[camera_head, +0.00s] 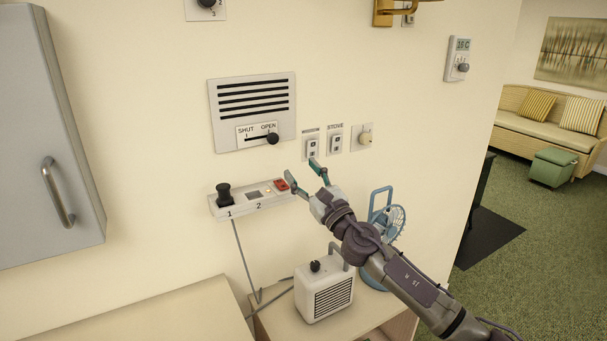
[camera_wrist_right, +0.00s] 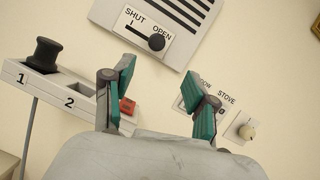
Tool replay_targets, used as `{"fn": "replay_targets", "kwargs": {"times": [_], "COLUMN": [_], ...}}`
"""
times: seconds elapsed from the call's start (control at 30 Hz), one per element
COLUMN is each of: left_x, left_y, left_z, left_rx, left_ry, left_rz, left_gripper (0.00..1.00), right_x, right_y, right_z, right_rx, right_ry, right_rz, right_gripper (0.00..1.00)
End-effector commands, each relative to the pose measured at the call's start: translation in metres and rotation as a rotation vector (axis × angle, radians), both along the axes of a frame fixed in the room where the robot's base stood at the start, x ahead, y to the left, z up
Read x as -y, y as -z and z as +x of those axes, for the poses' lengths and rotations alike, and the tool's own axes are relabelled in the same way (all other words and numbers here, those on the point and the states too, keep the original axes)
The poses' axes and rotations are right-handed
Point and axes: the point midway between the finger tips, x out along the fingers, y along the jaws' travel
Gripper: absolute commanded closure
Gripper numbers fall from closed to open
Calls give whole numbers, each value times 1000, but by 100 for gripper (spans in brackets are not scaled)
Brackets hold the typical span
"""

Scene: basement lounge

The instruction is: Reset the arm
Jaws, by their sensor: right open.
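My right arm reaches in from the lower right in the head view. Its gripper (camera_head: 303,176) is open and empty, with teal fingertips held apart in front of the wall. The fingers are near the red switch (camera_head: 281,185) of the power strip (camera_head: 250,207) and below the wall switches (camera_head: 312,147). In the right wrist view the open gripper (camera_wrist_right: 162,100) has bare wall between its fingers, and the red switch (camera_wrist_right: 127,106) shows beside the left finger. I cannot tell whether a fingertip touches anything. My left gripper is not in view.
A vent (camera_head: 252,111) has its slider knob at OPEN. A small white heater (camera_head: 323,287) and a blue fan (camera_head: 386,222) stand on a low table (camera_head: 285,325) beneath the arm. A grey cabinet (camera_head: 45,130) hangs at left. Green carpet (camera_head: 545,240) lies open at right.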

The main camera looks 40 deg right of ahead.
Motion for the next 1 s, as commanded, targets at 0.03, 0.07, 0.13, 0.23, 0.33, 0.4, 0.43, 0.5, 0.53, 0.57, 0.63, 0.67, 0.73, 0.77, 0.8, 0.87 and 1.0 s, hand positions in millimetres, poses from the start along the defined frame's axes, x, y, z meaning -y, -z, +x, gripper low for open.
{"fn": "replay_targets", "kwargs": {"times": [0.03,0.07,0.13,0.23,0.33,0.4,0.43,0.5,0.53,0.57,0.63,0.67,0.73,0.77,0.8,0.87,1.0], "left_x": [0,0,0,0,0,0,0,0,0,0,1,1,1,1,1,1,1], "left_y": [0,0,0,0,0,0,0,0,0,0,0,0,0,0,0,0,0], "left_z": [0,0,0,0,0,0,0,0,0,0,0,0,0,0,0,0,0], "left_rx": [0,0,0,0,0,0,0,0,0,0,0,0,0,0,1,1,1], "left_ry": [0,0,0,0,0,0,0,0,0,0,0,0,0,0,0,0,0], "left_rz": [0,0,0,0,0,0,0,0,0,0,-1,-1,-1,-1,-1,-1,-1], "left_gripper": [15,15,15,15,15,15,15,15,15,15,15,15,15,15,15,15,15], "right_x": [0,0,0,0,0,0,0,-1,-1,-3,-8,-12,-21,-27,-35,-49,-95], "right_y": [0,0,0,0,0,0,0,2,5,10,30,43,82,100,127,166,245], "right_z": [0,0,0,0,0,0,0,0,-1,-2,-8,-13,-27,-35,-46,-67,-121], "right_rx": [0,0,0,0,0,0,0,0,0,-1,0,0,2,3,5,13,47], "right_ry": [0,0,0,0,0,0,0,-1,-4,-8,-19,-23,-19,-10,14,67,271], "right_rz": [0,0,0,0,1,1,1,14,38,80,254,366,687,839,1044,1339,1927], "right_gripper": [43,43,43,43,43,43,43,43,43,43,43,43,43,43,43,43,43]}}
